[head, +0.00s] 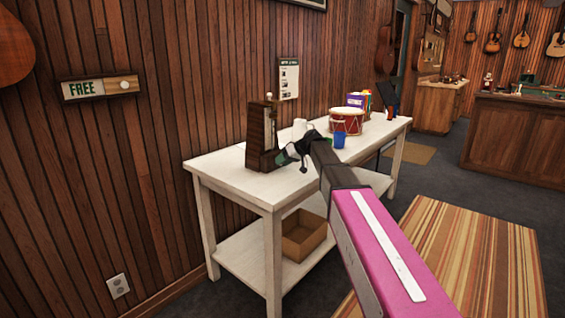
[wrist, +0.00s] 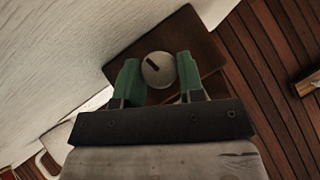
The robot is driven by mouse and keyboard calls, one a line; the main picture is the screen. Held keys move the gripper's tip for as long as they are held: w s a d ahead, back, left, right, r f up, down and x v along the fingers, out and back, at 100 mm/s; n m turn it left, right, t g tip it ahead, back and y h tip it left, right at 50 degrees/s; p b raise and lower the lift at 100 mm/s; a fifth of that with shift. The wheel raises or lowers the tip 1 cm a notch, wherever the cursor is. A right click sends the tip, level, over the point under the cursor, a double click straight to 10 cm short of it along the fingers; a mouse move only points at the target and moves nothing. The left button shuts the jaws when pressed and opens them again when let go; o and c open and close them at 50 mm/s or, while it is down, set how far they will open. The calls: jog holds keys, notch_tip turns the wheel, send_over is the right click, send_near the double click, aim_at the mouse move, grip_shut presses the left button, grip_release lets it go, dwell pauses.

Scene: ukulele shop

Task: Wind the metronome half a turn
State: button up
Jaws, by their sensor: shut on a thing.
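The metronome (head: 262,137) is a dark wooden, tapering box standing upright at the near left end of the white table (head: 238,187). My gripper (head: 283,158) reaches its right side in the head view. In the wrist view, the metronome's brown side (wrist: 183,40) fills the upper middle. A round, pale winding knob (wrist: 158,70) with a dark slot-like mark sits between the green fingertips of my gripper (wrist: 158,76). The gripper is shut on the knob. In the head view the knob is hidden behind the gripper.
A white mug (head: 301,128), a blue cup (head: 340,139) and a red drum (head: 346,121) stand farther along the table. A cardboard box (head: 304,236) sits on the lower shelf. The plank wall with a FREE sign (head: 99,87) runs behind the table.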

jog(key=shift+w+d+m+g+y, duration=0.1)
jog(key=shift+m+g+y, duration=0.4)
jog(key=shift+y, duration=0.2)
jog(key=shift+f, duration=0.1)
jog(key=o, duration=0.9)
jog(key=w+v, duration=0.1)
jog(key=v, duration=0.9)
jog(key=shift+s+d+r, duration=0.25)
jog(key=shift+s+d, duration=0.1)
jog(key=shift+s, duration=0.1)
jog(key=shift+d, duration=0.1)
